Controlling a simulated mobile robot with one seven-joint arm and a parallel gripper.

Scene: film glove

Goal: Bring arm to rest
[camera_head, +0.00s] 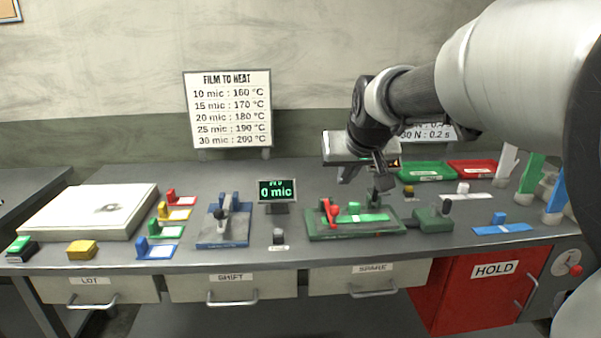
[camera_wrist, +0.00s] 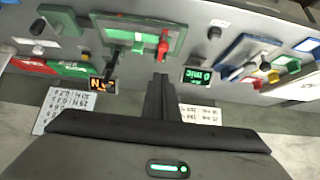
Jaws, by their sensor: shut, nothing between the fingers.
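My arm reaches in from the right in the head view and ends above the middle-right of the grey bench (camera_head: 300,180). My gripper (camera_head: 362,179) is shut and empty, above and behind the green fixture (camera_head: 320,236) with the red lever (camera_head: 331,212). In the wrist view my gripper (camera_wrist: 158,80) shows as a closed dark finger pair, with the red lever (camera_wrist: 163,45) beyond its tips. I cannot tell from these views how high the fingertips are above the bench.
A "0 mic" display (camera_head: 277,190) stands left of the green fixture, and a blue fixture (camera_head: 224,222) further left. Green (camera_head: 428,172) and red (camera_head: 472,167) trays lie at the back right. Upright coloured handles (camera_head: 530,172) stand at the right edge. A red HOLD door (camera_head: 480,290) is below.

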